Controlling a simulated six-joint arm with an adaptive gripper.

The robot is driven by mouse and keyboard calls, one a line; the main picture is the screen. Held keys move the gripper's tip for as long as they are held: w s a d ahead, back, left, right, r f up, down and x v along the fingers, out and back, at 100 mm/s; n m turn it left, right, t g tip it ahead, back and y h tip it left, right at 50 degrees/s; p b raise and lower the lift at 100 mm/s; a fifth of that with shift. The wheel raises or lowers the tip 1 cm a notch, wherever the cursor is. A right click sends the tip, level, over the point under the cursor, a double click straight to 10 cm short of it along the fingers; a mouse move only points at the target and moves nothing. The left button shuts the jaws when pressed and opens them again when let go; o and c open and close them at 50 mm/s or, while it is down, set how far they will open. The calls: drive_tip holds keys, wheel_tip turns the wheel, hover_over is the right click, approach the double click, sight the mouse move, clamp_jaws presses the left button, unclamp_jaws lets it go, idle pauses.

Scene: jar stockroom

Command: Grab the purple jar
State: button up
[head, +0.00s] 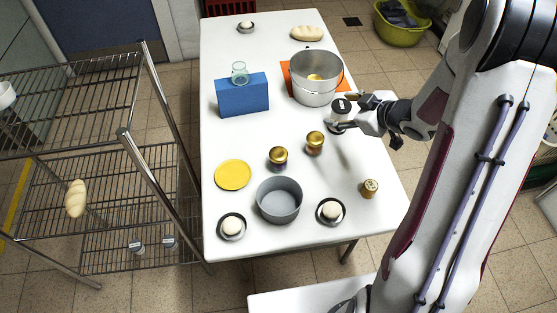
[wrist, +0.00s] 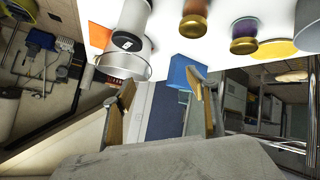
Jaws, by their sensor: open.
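The jar that looks purple (head: 278,160) has a gold lid and stands upright on the white table, left of a reddish-brown jar with a gold lid (head: 315,144). In the wrist view the purple jar (wrist: 243,31) is at the upper right and the brown jar (wrist: 194,10) is left of it. My gripper (head: 341,110) is open, up and right of both jars in the head view and apart from them. A white jar with a dark lid (head: 342,104) shows at its fingers; I cannot tell whether they touch. Both fingers show in the wrist view (wrist: 162,86).
The white table (head: 235,55) also bears a metal pot (head: 316,92), a blue box (head: 242,96) with a glass on top, a yellow plate (head: 233,175), a grey bowl (head: 279,211) and another gold-lidded jar (head: 370,190). A wire shelf (head: 90,160) stands left.

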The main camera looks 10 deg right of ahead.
wheel_tip(320, 180, down, 5)
drive_tip(key=s+a+n+y, duration=0.1)
drive_tip(key=s+a+y, duration=0.2)
drive_tip(key=g+y, duration=0.2)
drive_tip(key=y, duration=0.3)
approach(282, 154)
drive_tip(key=shift+s+d+r+n, duration=0.2)
drive_tip(key=shift+d+r, duration=0.1)
drive_tip(key=shift+d, duration=0.25)
drive_tip(key=shift+s+d+r+n, duration=0.1)
drive_tip(key=shift+s+d+r, duration=0.15)
drive_tip(key=shift+d, duration=0.3)
drive_tip(key=shift+w+a, duration=0.1)
drive_tip(key=shift+x, duration=3.25)
drive_tip(key=shift+a, duration=0.1)
drive_tip(key=shift+s+x, duration=0.25)
drive_tip(key=shift+x, duration=2.45)
drive_tip(key=shift+f, duration=0.15)
